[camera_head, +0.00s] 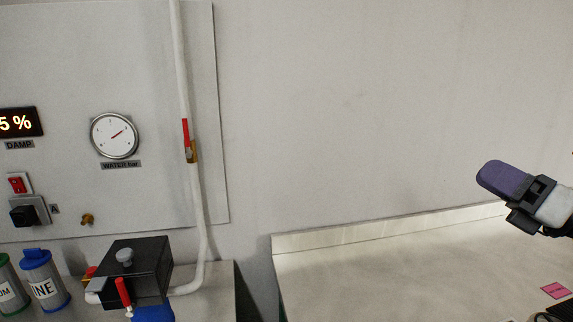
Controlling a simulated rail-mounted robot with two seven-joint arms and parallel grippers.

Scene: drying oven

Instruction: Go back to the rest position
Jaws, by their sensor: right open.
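My right gripper (526,204) is at the right edge of the head view, in the air above the light worktop (390,275). It is a black piece on a white wrist and its jaws are open. A purple rounded piece (503,180) shows at its upper left; I cannot tell whether it is part of the gripper. No object shows clearly between the fingers. My left gripper is not in view.
A wall panel at left carries a water gauge (115,136), a damp display (20,122) and a red-handled pipe valve (187,140). Below stand a black box (140,270) and two labelled canisters, one blue-lidded (45,280). A pink label (556,290) lies at lower right. The worktop's middle is clear.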

